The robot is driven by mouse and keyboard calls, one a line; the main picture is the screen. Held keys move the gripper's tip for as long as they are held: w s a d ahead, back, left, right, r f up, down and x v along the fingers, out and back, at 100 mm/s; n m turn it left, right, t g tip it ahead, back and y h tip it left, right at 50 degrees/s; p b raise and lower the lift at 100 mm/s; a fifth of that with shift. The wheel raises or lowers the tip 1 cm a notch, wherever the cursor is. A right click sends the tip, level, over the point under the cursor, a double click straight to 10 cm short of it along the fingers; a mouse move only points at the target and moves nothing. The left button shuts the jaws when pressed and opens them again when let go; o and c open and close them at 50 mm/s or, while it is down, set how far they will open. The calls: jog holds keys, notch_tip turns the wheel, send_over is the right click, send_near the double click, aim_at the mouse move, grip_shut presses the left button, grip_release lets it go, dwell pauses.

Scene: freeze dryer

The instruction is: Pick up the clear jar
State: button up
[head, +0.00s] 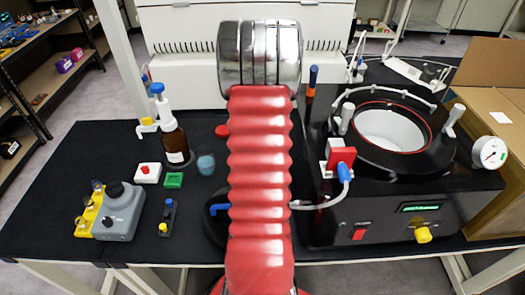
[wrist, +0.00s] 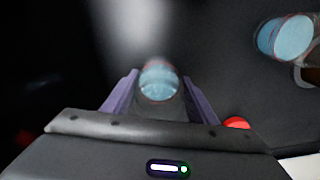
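A clear, faintly blue jar (wrist: 160,80) with a reddish rim shows in the wrist view, straight ahead between the tips of my gripper (wrist: 160,82). The two purple fingers stand apart, one on each side of it, with what look like narrow gaps. I cannot tell how deep the jar sits between them. A second round, light-blue vessel (wrist: 285,38) is at the upper right of the wrist view. In the head view a small bluish clear jar (head: 206,162) stands on the black bench, left of my red-sleeved arm. My gripper is hidden behind the arm there.
A brown pump bottle (head: 174,143) stands left of the jar. A white box with a red button (head: 148,172) and a green block (head: 173,180) are in front of it. The freeze dryer (head: 380,225) fills the right. The bench's front left is partly taken by a grey-yellow device (head: 118,215).

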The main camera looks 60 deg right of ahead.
jog(key=c, duration=0.8)
jog(key=shift+o, duration=0.2)
notch_tip(320, 180, up, 10)
jog(key=shift+r, duration=0.1)
dwell(0.5)
